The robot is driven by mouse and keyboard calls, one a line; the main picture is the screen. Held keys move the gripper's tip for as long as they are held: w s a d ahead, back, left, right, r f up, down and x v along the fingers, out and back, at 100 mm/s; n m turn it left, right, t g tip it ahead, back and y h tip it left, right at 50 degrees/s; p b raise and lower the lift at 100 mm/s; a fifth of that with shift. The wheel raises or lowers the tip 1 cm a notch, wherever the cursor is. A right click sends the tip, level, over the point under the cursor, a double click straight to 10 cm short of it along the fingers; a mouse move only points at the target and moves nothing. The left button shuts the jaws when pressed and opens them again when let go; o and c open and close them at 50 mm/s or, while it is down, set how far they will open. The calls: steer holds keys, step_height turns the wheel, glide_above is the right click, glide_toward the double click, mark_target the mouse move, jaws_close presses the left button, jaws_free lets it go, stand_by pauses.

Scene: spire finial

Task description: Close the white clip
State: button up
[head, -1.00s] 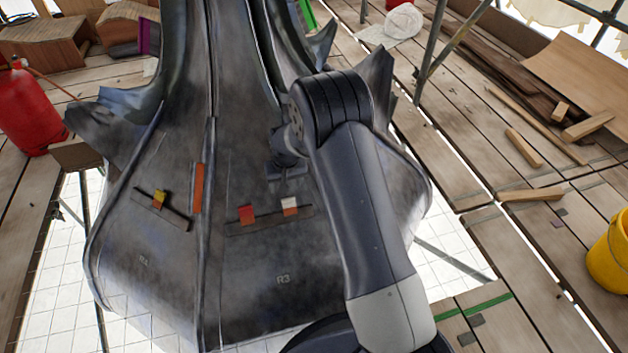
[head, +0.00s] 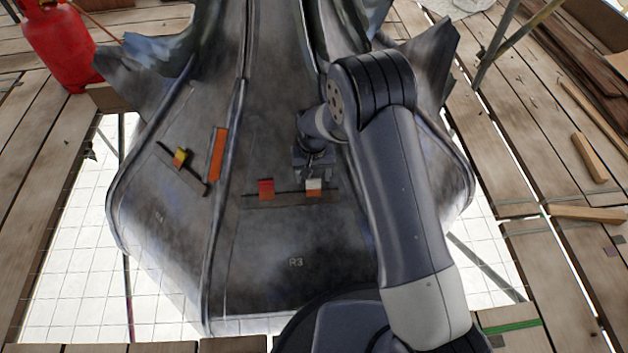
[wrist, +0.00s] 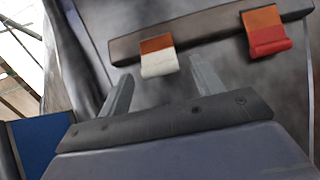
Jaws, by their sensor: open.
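The white clip (head: 313,184) sits at the right end of a dark strip (head: 288,200) on the grey metal spire panel. In the wrist view the white clip (wrist: 158,64) shows an orange part against the strip and a white tab sticking out from it. My gripper (head: 313,168) is right by the white clip in the head view. In the wrist view my gripper (wrist: 161,70) is open, with one finger on each side of the white tab. I cannot tell whether either finger touches it.
A red clip (head: 266,187) sits on the same strip, left of the white one. A yellow clip (head: 180,157) and an orange bar (head: 217,154) are on the panel farther left. A raised seam (head: 232,150) runs between. A red cylinder (head: 58,45) stands back left.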

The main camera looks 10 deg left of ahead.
mark_target(313, 176)
steer(key=shift+f, duration=0.95)
steer(key=c, duration=1)
steer(key=shift+w+a+f+g+p, duration=0.15)
steer(key=shift+w+g+p, duration=0.25)
steer(key=shift+g, duration=0.3)
steer(key=shift+w+f+g+h, duration=0.3)
steer(key=shift+w+g+h, duration=0.1)
steer(key=shift+g, duration=0.4)
steer(key=o, duration=1)
